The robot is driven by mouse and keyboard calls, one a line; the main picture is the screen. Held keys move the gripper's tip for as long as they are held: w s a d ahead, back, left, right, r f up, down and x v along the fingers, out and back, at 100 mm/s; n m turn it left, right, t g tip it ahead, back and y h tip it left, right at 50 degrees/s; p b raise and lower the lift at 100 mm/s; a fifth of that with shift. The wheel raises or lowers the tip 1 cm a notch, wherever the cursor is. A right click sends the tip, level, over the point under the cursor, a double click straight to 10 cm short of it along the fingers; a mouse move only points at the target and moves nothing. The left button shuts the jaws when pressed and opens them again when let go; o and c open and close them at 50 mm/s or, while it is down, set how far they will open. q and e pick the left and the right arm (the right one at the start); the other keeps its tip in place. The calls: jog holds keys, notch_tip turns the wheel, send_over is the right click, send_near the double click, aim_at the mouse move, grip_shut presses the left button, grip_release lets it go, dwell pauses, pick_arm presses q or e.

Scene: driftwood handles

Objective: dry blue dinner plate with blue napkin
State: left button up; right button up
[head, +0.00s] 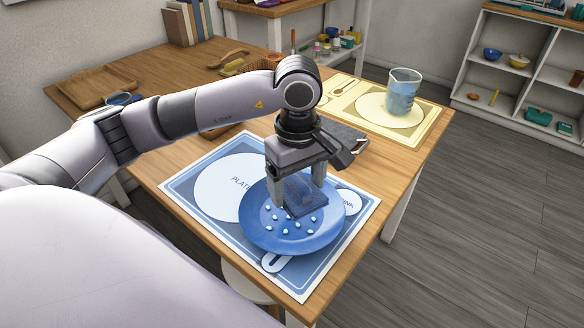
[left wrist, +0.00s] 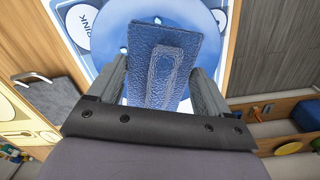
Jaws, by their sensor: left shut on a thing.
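The blue dinner plate (head: 292,240) lies on the blue placemat (head: 190,185) near the front edge of the wooden table. Several pale water drops (head: 283,216) show on it. My left gripper (head: 298,194) points down over the plate, shut on the blue napkin (head: 306,200). The napkin is a folded dark blue pad, held over the right rear part of the plate; I cannot tell whether it touches the surface. In the left wrist view the napkin (left wrist: 165,55) is between the two fingers and hides much of the plate (left wrist: 112,42). My right gripper is not in view.
A yellow placemat (head: 350,108) with a blue-filled beaker (head: 402,92) lies at the far right. A wooden tray (head: 98,88) and books (head: 186,22) stand at the back left. A shelf (head: 520,60) stands beyond the floor.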

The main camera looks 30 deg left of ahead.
pick_arm(q)
jog(key=n, duration=0.1)
jog(key=a+n+p, duration=0.1)
jog(key=n, duration=0.1)
jog(key=shift+s, duration=0.15)
jog(key=shift+f+n, duration=0.1)
jog(key=shift+n, duration=0.5)
jog(key=shift+f+b, duration=0.3)
jog(key=shift+f, duration=0.4)
notch_tip(320, 180, down, 4)
jog(key=shift+r+b, duration=0.25)
jog(key=shift+b, duration=0.75)
jog(key=shift+f, duration=0.5)
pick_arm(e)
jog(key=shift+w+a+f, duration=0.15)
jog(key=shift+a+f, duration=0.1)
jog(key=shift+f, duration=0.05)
pick_arm(q)
jog(key=shift+f+b, duration=0.55)
jog(key=shift+b, duration=0.2)
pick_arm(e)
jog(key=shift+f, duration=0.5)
